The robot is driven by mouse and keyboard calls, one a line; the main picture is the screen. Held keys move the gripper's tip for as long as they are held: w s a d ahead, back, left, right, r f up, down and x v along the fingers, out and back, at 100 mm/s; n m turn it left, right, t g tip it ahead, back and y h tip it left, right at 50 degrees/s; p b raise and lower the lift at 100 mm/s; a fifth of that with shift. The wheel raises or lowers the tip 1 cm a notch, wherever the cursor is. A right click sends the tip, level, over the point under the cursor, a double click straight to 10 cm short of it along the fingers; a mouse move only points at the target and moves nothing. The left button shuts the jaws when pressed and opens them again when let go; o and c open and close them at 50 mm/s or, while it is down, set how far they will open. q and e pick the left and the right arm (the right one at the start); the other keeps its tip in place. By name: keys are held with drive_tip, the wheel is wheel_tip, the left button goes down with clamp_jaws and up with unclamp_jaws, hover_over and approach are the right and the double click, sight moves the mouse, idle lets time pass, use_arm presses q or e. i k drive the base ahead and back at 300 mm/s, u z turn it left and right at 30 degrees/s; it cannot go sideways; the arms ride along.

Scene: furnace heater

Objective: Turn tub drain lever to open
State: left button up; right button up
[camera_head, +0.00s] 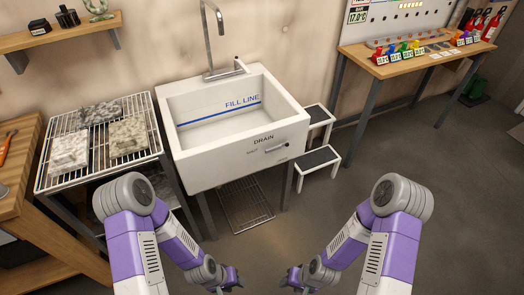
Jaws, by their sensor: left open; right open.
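A white tub (235,155) stands on dark legs in the middle of the view, with a blue fill line inside. Its front face carries the word DRAIN and a small metal drain lever (276,148), which lies about level and reaches to the right. The small labels beside the lever are too small to read surely. My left gripper (232,286) is open and low at the bottom of the view, below and to the left of the lever. My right gripper (288,283) is open, also low, below the lever. Both are well apart from the tub and appear empty.
A wire rack (72,179) with several stone-like blocks stands left of the tub. A step stool (319,157) is beside the tub's right side. A wooden table (420,62) with coloured items stands at the back right. The floor (455,165) at right is clear.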

sight(286, 143)
drive_tip(key=u, duration=0.35)
drive_tip(key=i, duration=0.95)
drive_tip(key=z, duration=0.2)
